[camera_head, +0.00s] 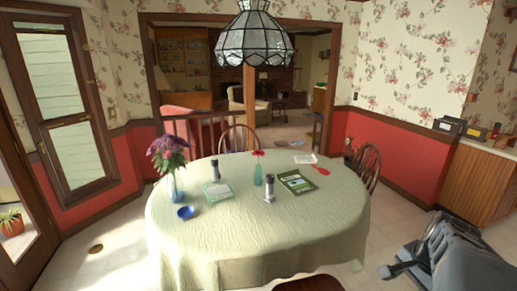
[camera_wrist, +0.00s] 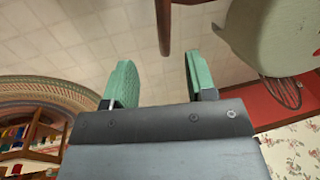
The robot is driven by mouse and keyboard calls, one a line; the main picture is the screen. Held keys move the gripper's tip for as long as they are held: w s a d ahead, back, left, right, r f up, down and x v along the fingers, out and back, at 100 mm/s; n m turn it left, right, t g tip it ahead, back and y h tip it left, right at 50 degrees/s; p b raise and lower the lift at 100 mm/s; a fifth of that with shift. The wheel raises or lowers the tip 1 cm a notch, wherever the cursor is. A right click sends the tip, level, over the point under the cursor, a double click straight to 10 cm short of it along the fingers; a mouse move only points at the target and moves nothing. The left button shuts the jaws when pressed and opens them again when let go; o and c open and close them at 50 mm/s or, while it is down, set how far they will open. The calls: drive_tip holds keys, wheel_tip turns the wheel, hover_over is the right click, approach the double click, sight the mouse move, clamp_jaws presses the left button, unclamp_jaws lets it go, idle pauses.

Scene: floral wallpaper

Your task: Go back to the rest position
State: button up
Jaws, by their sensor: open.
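My gripper (camera_wrist: 161,78) is open in the wrist view. Its two green finger pads stand well apart with nothing between them. Beyond the gap lie pale floor tiles and a brown wooden bar. In the head view my grey arm (camera_head: 455,258) shows folded at the lower right, off the right side of the table, apart from it. The gripper's fingers cannot be clearly made out there.
The table (camera_head: 225,240) with a pale cloth fills the middle, bearing a flower vase (camera_head: 174,185), a blue bowl (camera_head: 186,212) and a book (camera_head: 297,182). A lamp (camera_head: 254,45) hangs above. A wooden chair (camera_head: 367,166) and a counter (camera_head: 478,180) stand right.

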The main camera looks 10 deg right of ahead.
drive_tip(key=a+r+n+t, duration=0.1)
drive_tip(key=a+n+t, duration=0.1)
drive_tip(key=a+n, duration=1.3)
drive_tip(key=w+a, duration=0.1)
drive_tip(key=a, duration=0.7)
drive_tip(key=shift+d, duration=0.1)
